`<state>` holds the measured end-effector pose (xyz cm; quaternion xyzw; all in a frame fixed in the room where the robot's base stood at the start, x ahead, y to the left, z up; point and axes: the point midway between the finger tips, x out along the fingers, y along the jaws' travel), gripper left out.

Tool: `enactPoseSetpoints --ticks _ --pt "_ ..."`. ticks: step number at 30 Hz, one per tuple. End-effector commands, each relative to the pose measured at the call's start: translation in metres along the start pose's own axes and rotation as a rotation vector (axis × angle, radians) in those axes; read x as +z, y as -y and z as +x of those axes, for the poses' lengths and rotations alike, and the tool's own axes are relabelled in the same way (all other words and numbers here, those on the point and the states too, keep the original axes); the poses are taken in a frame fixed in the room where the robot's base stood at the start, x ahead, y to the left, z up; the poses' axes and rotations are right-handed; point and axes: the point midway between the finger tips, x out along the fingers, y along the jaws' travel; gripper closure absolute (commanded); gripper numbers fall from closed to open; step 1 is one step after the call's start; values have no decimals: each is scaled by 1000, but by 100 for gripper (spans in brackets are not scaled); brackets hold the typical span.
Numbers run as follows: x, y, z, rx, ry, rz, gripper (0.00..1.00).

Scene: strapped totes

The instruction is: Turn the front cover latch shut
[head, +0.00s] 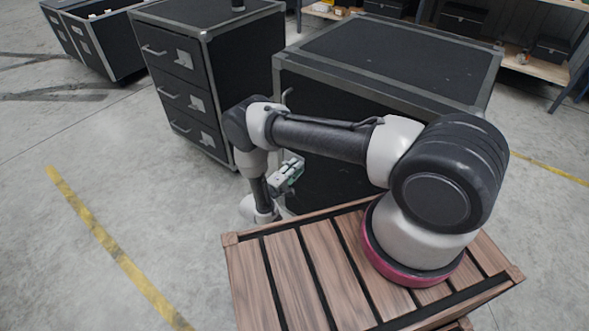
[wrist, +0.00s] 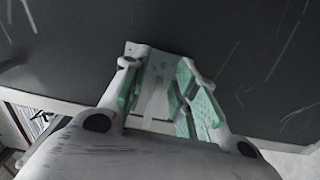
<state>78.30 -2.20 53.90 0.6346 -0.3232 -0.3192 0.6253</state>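My gripper (head: 288,172) is in front of the large black case (head: 390,55), low by its left front edge. In the wrist view my gripper (wrist: 163,90) shows green-padded fingers standing apart. A pale metal plate with a narrow pale piece (wrist: 155,98), apparently the latch, shows between the fingers against the dark case front (wrist: 80,45). I cannot tell whether the fingers touch it. The fingers hide part of it, and its turn angle is unclear. In the head view my arm hides the latch.
A black drawer case (head: 235,80) with metal handles stands to the left. Open black bins (head: 105,45) are at the far left. A slatted wooden deck (head: 300,275) lies under my arm. Shelving (head: 535,65) stands at the back right. The floor at left, with a yellow line (head: 110,245), is clear.

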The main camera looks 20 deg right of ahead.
Motion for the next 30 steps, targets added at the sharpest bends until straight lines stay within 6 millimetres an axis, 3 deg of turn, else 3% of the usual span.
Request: enactPoseSetpoints --ticks 10,22,30 --pt "-1 0 -10 1 -3 0 71" --pt "-2 0 -93 0 -6 1 71" --pt "0 0 -119 0 0 0 71"
